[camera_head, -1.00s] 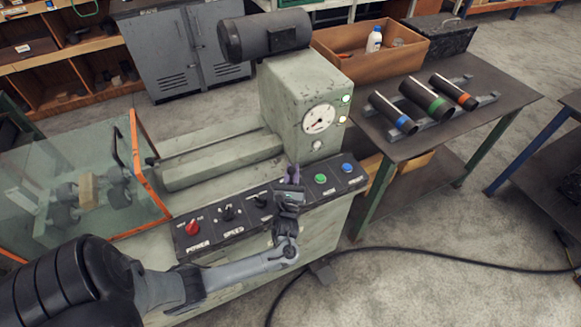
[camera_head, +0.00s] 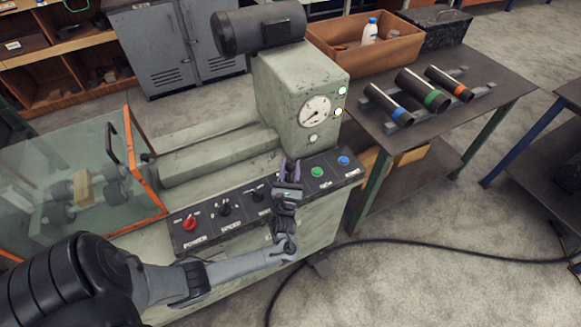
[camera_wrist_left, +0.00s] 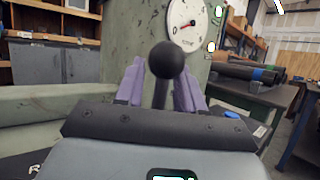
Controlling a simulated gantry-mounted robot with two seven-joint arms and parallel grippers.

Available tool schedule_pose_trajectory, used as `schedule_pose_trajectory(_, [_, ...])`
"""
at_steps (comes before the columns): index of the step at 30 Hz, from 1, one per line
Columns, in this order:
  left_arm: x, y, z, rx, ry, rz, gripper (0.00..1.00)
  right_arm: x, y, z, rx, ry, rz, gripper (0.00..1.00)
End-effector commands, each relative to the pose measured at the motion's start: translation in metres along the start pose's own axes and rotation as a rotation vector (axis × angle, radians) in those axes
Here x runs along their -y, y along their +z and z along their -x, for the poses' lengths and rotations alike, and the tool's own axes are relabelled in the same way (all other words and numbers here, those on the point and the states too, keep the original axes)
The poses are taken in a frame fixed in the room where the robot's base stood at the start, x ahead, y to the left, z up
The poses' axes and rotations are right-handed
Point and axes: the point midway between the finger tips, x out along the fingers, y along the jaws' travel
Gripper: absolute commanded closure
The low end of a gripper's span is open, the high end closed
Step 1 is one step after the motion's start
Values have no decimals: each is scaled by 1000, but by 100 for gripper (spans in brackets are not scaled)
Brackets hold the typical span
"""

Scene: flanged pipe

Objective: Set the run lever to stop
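The control panel (camera_head: 232,219) lies along the front of the grey-green machine. In the left wrist view a black ball-topped lever (camera_wrist_left: 167,60) stands between the two purple fingers of my left gripper (camera_head: 290,167). The fingers are apart, one on each side of the lever's stem, with narrow gaps showing; firm contact cannot be made out. In the head view this gripper is over the panel between the third black control (camera_head: 257,193) and the green button (camera_head: 317,172). It hides the lever and its label there. My right gripper is not in view.
A red power knob (camera_head: 189,222) and black speed knob (camera_head: 224,208) are left on the panel; a blue button (camera_head: 343,160) is at its right end. A glazed guard (camera_head: 120,150) stands at left. A table (camera_head: 480,112) with banded pipes is at right. A cable crosses the floor.

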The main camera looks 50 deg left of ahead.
Motion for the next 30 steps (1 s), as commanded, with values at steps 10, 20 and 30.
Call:
schedule_pose_trajectory(10, [0,13,38,-3,-1,1,62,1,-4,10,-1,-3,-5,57])
schedule_pose_trajectory(20, [-1,38,94,-3,-1,1,62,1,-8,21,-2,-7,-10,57])
schedule_pose_trajectory(30, [-1,49,120,0,0,0,62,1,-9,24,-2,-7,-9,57])
